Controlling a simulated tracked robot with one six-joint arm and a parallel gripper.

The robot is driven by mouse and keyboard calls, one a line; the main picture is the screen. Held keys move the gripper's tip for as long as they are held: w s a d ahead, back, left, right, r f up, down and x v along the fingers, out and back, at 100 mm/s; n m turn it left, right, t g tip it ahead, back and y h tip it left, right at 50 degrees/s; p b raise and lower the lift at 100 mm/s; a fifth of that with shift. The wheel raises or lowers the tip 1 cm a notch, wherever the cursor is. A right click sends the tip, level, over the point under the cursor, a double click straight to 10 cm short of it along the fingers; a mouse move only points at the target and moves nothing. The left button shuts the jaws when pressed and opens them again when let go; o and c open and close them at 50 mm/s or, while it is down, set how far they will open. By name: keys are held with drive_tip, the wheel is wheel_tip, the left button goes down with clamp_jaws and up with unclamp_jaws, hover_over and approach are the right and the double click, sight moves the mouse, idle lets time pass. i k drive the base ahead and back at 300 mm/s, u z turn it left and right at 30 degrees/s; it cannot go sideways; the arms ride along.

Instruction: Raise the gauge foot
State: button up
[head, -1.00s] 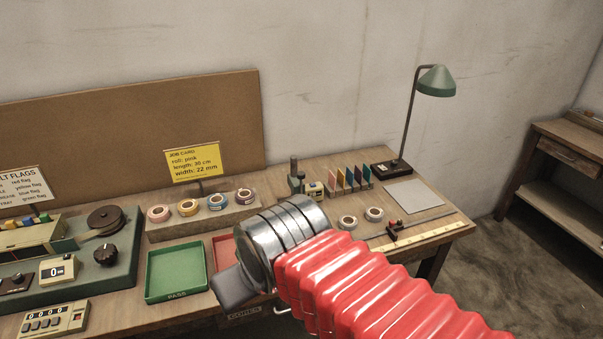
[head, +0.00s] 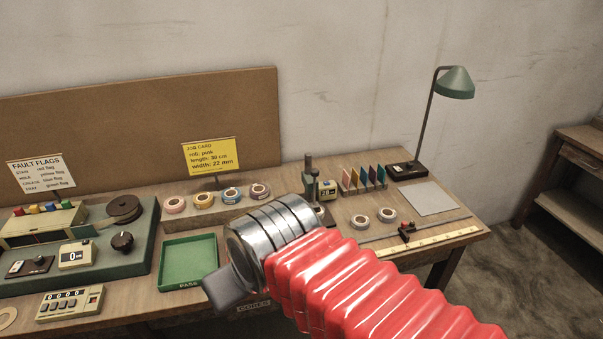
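The gauge (head: 309,178) stands toward the back of the bench, right of the row of tape rolls. It has a dark upright post and a small yellowish display box (head: 327,190). Its lower part is partly hidden behind my arm, and I cannot make out the foot or its height. My gripper (head: 222,290) is a dark grey end at the front of the bench, in front of the green tray and well short of the gauge. Its fingers are seen from behind, so whether they are open cannot be told. Nothing shows held in it.
A green PASS tray (head: 188,284) lies left of my gripper. Tape rolls (head: 203,198) sit on a rack behind. Two loose rolls (head: 387,214), a ruler (head: 440,240), coloured cards (head: 362,178) and a lamp (head: 455,84) are on the right. A winding machine (head: 140,255) is at left.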

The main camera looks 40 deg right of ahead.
sight(315, 172)
drive_tip(key=u, duration=1.1)
drive_tip(key=k, duration=1.25)
drive_tip(key=z, duration=0.7)
drive_tip(key=i, duration=1)
drive_tip(key=z, duration=0.05)
